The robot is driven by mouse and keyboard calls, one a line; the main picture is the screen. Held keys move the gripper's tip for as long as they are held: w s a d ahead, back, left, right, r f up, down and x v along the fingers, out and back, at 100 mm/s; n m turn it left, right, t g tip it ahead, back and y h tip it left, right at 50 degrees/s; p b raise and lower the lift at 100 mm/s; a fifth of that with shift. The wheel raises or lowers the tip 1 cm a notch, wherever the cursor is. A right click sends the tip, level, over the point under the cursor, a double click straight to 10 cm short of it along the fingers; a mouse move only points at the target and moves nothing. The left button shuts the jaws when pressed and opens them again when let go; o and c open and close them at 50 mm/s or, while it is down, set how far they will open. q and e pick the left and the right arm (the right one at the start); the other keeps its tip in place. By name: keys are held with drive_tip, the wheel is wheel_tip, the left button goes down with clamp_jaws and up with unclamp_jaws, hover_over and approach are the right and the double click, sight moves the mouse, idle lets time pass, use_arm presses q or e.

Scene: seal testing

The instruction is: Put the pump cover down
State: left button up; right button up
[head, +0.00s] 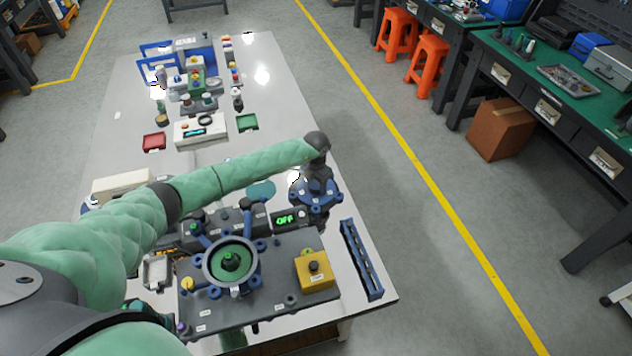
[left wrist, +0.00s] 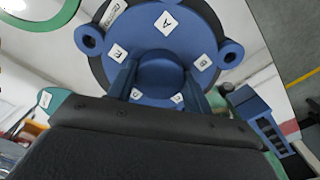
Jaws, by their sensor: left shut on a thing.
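The pump cover (head: 318,198) is a blue disc with lugs around its rim, near the table's right edge and behind the grey test fixture (head: 215,318). My left gripper (head: 317,178) is shut on its central blue knob (left wrist: 160,80) from above. In the left wrist view the cover (left wrist: 205,35) carries white letter labels, with a dark round edge behind it. I cannot tell whether its underside touches the table. A round blue housing (head: 230,262) with a green centre sits on the fixture. My right gripper does not show.
A display reading OFF (head: 286,219) stands just left of the cover. A yellow button box (head: 315,270) and a long blue rack (head: 361,260) lie nearer. Red (head: 154,142) and green (head: 247,122) trays are farther back.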

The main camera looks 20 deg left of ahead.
sight(316, 184)
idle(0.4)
use_arm(q)
drive_tip(key=o, duration=1.1)
drive_tip(key=shift+f, duration=0.1)
drive_tip(key=o, duration=0.4)
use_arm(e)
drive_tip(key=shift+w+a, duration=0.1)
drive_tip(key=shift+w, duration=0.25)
use_arm(q)
drive_tip(key=shift+r, duration=0.2)
drive_tip(key=shift+r+b, duration=0.35)
drive_tip(key=shift+b, duration=0.1)
wheel_tip(316, 184, up, 11)
drive_tip(key=b, duration=0.4)
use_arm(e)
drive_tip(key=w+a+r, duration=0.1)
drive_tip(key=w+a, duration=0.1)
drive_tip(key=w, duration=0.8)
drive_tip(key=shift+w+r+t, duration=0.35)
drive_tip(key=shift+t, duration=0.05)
use_arm(q)
drive_tip(key=shift+r, duration=0.1)
